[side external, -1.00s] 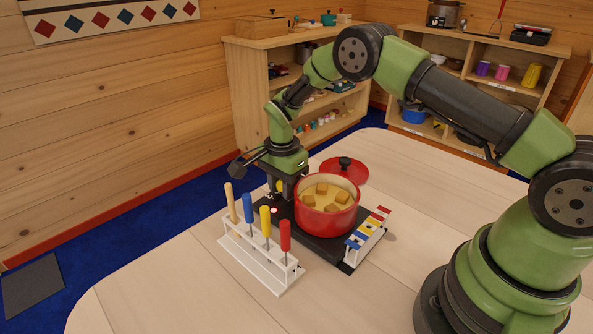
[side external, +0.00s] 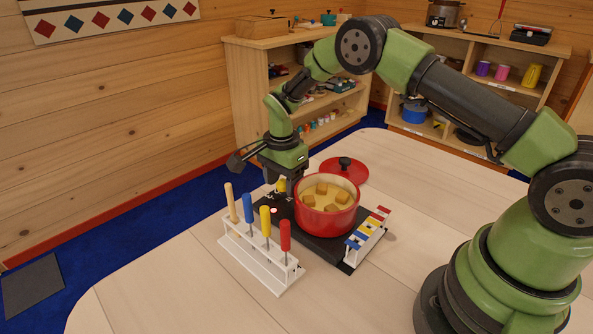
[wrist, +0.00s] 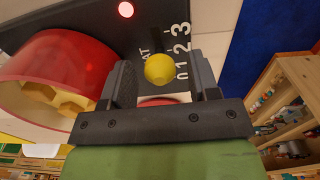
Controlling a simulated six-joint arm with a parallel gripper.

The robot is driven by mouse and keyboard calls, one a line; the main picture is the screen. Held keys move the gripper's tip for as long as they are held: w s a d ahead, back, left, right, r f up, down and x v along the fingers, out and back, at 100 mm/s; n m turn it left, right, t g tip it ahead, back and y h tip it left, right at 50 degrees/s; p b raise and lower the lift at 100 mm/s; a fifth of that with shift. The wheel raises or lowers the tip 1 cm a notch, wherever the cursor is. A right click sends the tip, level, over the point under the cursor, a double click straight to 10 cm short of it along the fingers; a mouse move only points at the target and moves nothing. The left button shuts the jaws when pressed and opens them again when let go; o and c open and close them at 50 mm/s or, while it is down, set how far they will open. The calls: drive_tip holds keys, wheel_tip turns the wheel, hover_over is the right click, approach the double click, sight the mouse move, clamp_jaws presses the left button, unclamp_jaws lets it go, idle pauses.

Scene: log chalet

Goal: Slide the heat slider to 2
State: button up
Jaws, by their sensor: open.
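The heat slider's yellow knob (wrist: 159,68) shows in the wrist view between my two fingers, with a gap on each side. It stands beside the low end of the printed scale 0 to 3 (wrist: 182,50), looking level with 0 to 1; its height makes the exact mark hard to read. In the side view the knob (side external: 281,185) is small and partly hidden by my gripper (side external: 290,184). My gripper (wrist: 162,84) is open and empty, above the far left part of the black warmer plate (side external: 330,248).
A red pot (side external: 326,214) with brown cubes stands on the plate close to my gripper. A red lid (side external: 345,170) lies behind it. A red light (wrist: 126,9) glows on the plate.

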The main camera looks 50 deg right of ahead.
sight(283, 180)
drive_tip(key=shift+r, duration=2.35)
drive_tip(key=shift+r, duration=0.4)
drive_tip(key=s+r+n+t, duration=0.1)
drive_tip(key=s+r+n, duration=0.15)
drive_tip(key=r, duration=0.35)
drive_tip(key=s+a+r+n+t+y, duration=0.1)
drive_tip(key=s+r, duration=0.2)
drive_tip(key=r, duration=0.3)
drive_tip(key=s+r+n+t, duration=0.1)
drive_tip(key=s+r+n, duration=0.15)
drive_tip(key=r, duration=0.35)
drive_tip(key=s+a+r+n+t, duration=0.1)
drive_tip(key=s+n+t, duration=0.1)
drive_tip(key=s, duration=0.7)
drive_tip(key=s+r+n+t+y, duration=0.1)
drive_tip(key=s+r+n+t, duration=0.1)
drive_tip(key=s+n, duration=0.3)
drive_tip(key=s, duration=0.4)
drive_tip(key=shift+s+a+r, duration=0.2)
drive_tip(key=shift+a+r, duration=0.05)
drive_tip(key=shift+a, duration=0.1)
